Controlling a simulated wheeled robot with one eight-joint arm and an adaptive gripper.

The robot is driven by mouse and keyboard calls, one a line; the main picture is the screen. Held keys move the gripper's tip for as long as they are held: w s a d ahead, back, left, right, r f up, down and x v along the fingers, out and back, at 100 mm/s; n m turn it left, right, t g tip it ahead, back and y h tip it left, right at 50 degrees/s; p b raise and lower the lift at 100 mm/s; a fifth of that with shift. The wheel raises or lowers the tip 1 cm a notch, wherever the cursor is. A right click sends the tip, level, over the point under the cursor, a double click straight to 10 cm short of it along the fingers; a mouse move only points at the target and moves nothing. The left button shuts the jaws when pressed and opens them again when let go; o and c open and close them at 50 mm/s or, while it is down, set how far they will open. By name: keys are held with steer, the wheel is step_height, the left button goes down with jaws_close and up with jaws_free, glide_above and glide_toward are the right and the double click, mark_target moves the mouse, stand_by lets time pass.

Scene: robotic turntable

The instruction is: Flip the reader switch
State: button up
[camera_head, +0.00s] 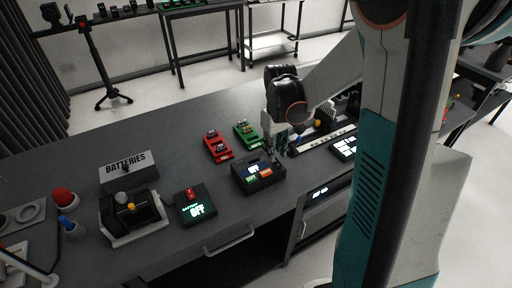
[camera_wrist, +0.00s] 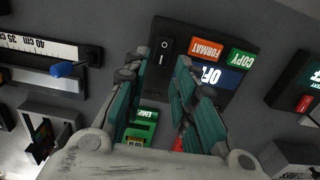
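The reader is a black box (camera_head: 258,177) on the bench, with a lit screen that reads OFF. In the wrist view it (camera_wrist: 198,88) shows an orange FORMAT button (camera_wrist: 206,50), a green COPY button (camera_wrist: 240,59) and a small dark rocker switch (camera_wrist: 165,46) with white marks. My gripper (camera_wrist: 163,58) is open and empty, its teal fingers pointing at the switch end of the reader. The switch shows between the fingertips; I cannot tell whether they touch the box. In the head view my gripper (camera_head: 279,146) is just above the reader's back right side.
A red holder (camera_head: 217,147) and a green holder (camera_head: 246,134) lie behind the reader. A black box with a red switch (camera_head: 195,206) stands to its left. A long ruler device (camera_head: 322,140) lies to the right.

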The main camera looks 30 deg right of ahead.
step_height(320, 180, up, 11)
steer(key=p, duration=0.4)
steer(key=s+a+r+t, duration=0.3)
steer(key=s+a, duration=0.4)
steer(key=s+a+r+t+b, duration=0.1)
steer(key=s+a+r+t, duration=0.2)
steer(key=s+a, duration=0.3)
steer(key=shift+s+a+r+t, duration=0.3)
steer(key=shift+s+a+t, duration=0.1)
steer(key=shift+a+t, duration=0.1)
steer(key=shift+s+a, duration=0.1)
stand_by(1.5)
